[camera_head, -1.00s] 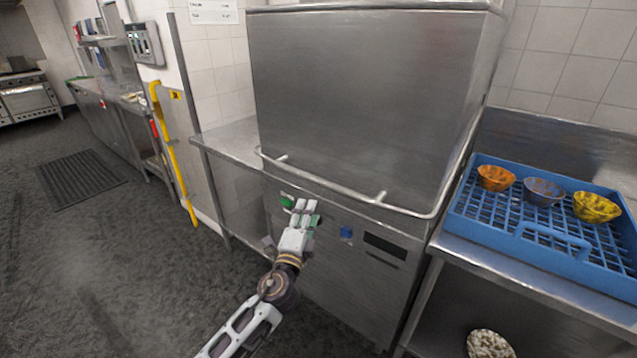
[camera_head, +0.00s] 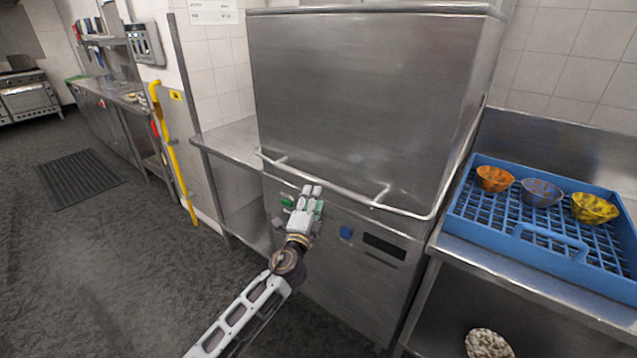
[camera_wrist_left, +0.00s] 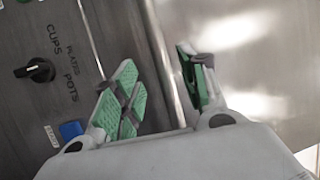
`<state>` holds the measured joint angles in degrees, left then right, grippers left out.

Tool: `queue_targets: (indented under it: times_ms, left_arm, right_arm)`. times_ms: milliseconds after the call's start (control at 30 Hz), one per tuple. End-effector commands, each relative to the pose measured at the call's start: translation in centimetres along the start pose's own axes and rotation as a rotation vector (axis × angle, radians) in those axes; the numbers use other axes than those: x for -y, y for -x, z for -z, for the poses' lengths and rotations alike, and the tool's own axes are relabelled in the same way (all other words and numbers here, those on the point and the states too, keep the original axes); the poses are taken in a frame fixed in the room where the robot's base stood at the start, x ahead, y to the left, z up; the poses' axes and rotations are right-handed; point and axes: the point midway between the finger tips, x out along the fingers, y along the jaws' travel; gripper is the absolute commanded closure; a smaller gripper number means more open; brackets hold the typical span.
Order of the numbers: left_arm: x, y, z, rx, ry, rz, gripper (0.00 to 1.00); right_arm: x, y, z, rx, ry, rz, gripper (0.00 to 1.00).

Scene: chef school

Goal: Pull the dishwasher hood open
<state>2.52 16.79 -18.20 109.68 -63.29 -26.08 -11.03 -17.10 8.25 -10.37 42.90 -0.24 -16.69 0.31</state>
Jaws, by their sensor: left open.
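The steel dishwasher hood (camera_head: 355,105) is down, above the front panel. Its bar handle (camera_head: 335,187) runs along the hood's lower front edge. My left gripper (camera_head: 311,192) is just below and in front of the handle, left of its middle, with its fingers pointing up towards it. In the left wrist view the open green-padded fingers (camera_wrist_left: 160,88) stand on either side of the bar handle (camera_wrist_left: 160,50), with no grip on it. Whether a finger touches the bar I cannot tell. My right gripper is not in view.
The front panel has a blue button (camera_head: 346,232), a dark display (camera_head: 384,246) and, in the wrist view, a black knob (camera_wrist_left: 40,70). A blue rack (camera_head: 480,225) with bowls stands on the right counter. A steel table (camera_head: 228,145) adjoins on the left.

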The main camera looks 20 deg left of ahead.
Motion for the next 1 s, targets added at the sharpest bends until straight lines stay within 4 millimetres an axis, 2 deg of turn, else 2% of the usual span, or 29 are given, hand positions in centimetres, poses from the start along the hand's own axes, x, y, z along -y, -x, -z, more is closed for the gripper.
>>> queue_targets:
  times_ms: [700, 1000]
  left_arm:
    - [0.1, -6.0, 0.1, 0.0, 0.0, 0.001, 0.57]
    - [0.0, -7.4, 0.0, 0.0, 0.001, 0.0, 0.57]
  right_arm:
    - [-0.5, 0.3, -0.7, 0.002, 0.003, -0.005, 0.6]
    - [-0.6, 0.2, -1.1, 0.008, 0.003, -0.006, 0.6]
